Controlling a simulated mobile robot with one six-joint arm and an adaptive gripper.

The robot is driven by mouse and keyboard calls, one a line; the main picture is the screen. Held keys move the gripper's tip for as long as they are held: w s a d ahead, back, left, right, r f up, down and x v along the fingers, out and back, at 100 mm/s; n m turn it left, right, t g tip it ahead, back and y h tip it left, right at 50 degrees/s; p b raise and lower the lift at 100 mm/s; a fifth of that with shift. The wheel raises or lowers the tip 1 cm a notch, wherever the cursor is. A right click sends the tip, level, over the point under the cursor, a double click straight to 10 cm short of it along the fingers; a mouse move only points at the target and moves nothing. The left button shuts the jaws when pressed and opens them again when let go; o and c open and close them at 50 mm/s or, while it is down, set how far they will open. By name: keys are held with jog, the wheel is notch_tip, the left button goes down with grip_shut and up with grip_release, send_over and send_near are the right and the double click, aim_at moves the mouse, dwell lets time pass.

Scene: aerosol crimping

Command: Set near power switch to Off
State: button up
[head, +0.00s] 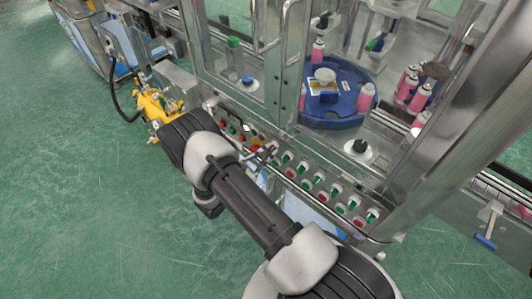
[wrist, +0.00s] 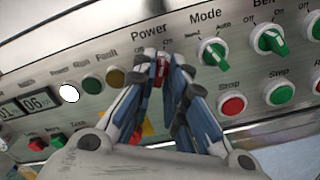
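The power switch, a red knob (wrist: 160,68) under the label "Power" with position marks above it, shows in a narrow gap in the wrist view. The fingers cover most of it, so its setting is hard to read. My gripper (wrist: 162,62) has its two fingertips at the panel, one on each side of the knob. I cannot tell whether they press on it. In the head view my gripper (head: 262,156) is at the left part of the control panel, and the switch is not clear there.
To the right is a green Mode knob (wrist: 213,52) above a red stop button (wrist: 231,105). A white lamp (wrist: 69,93) and a display (wrist: 38,102) are to the left. Behind the panel are glass doors and a blue turntable (head: 338,121). Open green floor lies at left.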

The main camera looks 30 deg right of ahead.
grip_shut()
jog(key=n, duration=0.5)
jog(key=shift+f+b, duration=0.1)
jog(key=shift+b, duration=0.3)
jog(key=n, duration=0.6)
jog(key=shift+n, duration=0.4)
jog(key=shift+o, duration=2.3)
grip_release()
